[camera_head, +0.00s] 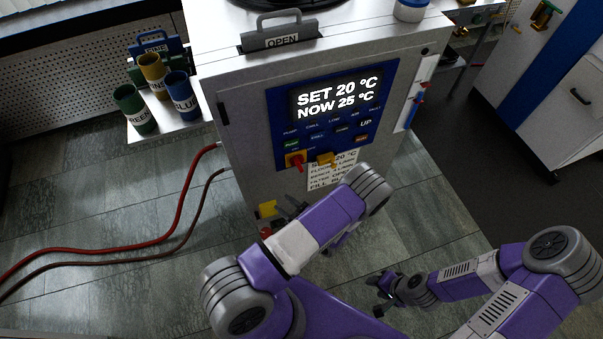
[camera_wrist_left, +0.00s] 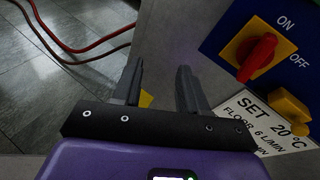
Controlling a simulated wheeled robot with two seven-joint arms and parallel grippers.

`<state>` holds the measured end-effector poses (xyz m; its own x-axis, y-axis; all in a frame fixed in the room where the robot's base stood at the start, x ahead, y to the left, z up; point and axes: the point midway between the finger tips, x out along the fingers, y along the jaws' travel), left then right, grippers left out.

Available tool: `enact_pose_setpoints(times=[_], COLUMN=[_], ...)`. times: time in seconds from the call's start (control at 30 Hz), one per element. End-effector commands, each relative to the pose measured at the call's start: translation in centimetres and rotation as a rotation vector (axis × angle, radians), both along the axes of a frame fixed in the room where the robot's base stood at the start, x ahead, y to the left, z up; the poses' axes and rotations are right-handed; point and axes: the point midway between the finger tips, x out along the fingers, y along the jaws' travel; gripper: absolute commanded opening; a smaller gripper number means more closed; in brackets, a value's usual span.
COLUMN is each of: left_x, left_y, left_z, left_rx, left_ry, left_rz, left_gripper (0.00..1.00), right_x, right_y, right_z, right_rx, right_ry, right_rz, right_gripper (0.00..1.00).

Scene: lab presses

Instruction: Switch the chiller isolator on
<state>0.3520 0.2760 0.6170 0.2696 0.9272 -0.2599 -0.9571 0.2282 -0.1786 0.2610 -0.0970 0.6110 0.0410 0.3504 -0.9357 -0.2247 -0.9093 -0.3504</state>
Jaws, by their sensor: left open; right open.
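The chiller isolator (camera_head: 296,160) is a red knob on a yellow plate, low on the blue panel of the chiller (camera_head: 240,130). The left wrist view shows the isolator (camera_wrist_left: 257,57) at upper right, with ON above it and OFF to its right. Its red handle lies roughly in line with ON, but I cannot tell which end marks the setting. My left gripper (camera_head: 290,208) is below the isolator, partly hidden by my arm. My right gripper (camera_head: 383,292) is open and empty above the floor.
A yellow catch (camera_head: 326,159) sits right beside the isolator, above a white label (camera_head: 330,172). Red hoses (camera_head: 180,215) run left from the chiller. A shelf with coloured cups (camera_head: 153,75) stands at left. The floor in front is clear.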

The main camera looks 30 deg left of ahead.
Motion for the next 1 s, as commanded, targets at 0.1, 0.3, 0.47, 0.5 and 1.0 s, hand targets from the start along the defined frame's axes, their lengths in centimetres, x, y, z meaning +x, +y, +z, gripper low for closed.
enact_pose_setpoints(times=[0.1,0.3,0.47,0.5,1.0], left_x=[5.0,8.3,9.8,10.2,13.0], left_y=[-2.0,-3.9,-2.3,-1.8,1.6], left_z=[1.4,2.7,2.7,2.7,2.8], left_rx=[0.127,0.202,0.204,0.203,0.201], left_ry=[-0.102,-0.186,-0.189,-0.189,-0.185], left_rz=[-0.245,-0.410,-0.413,-0.412,-0.413], left_gripper=[0.43,0.43,0.43,0.43,0.43], right_x=[0.0,0.0,0.0,0.0,0.0], right_y=[0.0,0.0,0.0,0.0,0.0], right_z=[-0.6,-0.9,-1.4,-1.5,-2.4], right_rx=[0.000,0.000,0.000,0.000,0.000], right_ry=[0.000,0.000,0.000,0.000,0.000], right_rz=[0.000,0.000,0.000,0.000,0.000], right_gripper=[0.44,0.44,0.44,0.44,0.44])
